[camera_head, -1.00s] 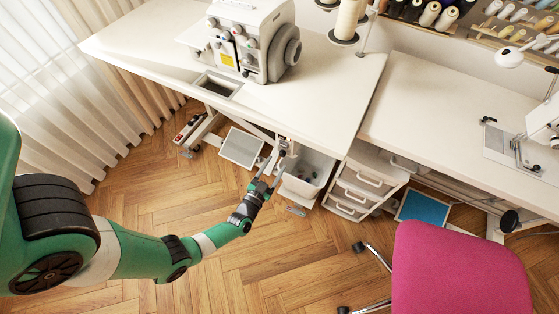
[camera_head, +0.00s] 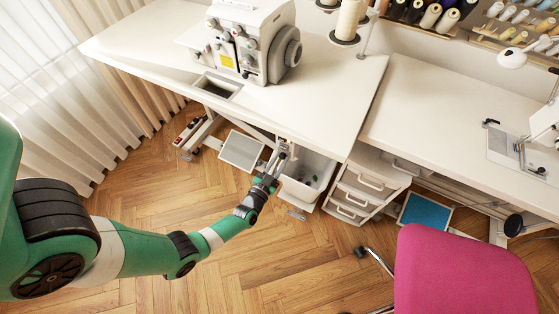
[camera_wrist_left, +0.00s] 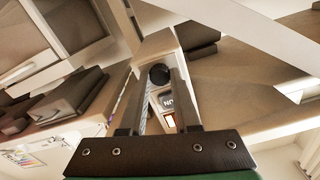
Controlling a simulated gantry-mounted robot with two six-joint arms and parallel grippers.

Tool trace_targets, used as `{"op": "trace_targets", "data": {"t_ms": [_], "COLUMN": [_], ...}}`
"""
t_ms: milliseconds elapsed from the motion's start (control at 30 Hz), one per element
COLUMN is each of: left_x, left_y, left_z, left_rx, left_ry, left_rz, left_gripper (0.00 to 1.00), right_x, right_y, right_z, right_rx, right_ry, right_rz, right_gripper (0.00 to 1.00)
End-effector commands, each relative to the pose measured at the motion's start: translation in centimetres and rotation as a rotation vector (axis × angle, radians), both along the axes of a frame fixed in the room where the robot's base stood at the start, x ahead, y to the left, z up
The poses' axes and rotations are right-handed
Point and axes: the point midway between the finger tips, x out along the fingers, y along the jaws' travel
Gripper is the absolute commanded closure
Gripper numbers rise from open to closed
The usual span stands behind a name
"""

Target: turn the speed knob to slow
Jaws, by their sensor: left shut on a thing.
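The speed knob (camera_wrist_left: 159,75) is a small round black knob on a pale box (camera_wrist_left: 160,45) under the table, seen in the left wrist view. My left gripper (camera_wrist_left: 160,78) has its two fingers on either side of the knob and is shut on it. In the head view my left gripper (camera_head: 279,157) reaches under the front edge of the white table, where the knob is too small to make out. The knob's pointer and scale cannot be read. My right gripper is in neither view.
A dark label (camera_wrist_left: 168,101) and a lit red switch (camera_wrist_left: 170,120) sit near the knob. The white table (camera_head: 310,110) carries a sewing machine (camera_head: 250,40). A pale bin (camera_head: 308,180), a drawer unit (camera_head: 352,195) and a grey foot pedal (camera_head: 241,151) are close by. A pink chair (camera_head: 460,270) stands right.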

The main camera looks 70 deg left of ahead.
Motion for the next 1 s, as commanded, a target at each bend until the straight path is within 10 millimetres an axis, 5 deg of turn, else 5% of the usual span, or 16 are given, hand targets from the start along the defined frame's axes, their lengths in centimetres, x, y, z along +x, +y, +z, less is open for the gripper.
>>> {"op": "trace_targets", "data": {"t_ms": [433, 1000], "left_x": [0.0, -0.1], "left_y": [0.0, 0.0], "left_z": [-0.1, -0.1], "left_rx": [-0.068, -0.416], "left_ry": [-0.057, -0.343], "left_rz": [0.0, 0.001], "left_gripper": [1.0, 1.0], "right_x": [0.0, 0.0], "right_y": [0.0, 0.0], "right_z": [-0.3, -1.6], "right_rx": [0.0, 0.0], "right_ry": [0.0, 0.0], "right_rz": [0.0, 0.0], "right_gripper": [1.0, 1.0]}}
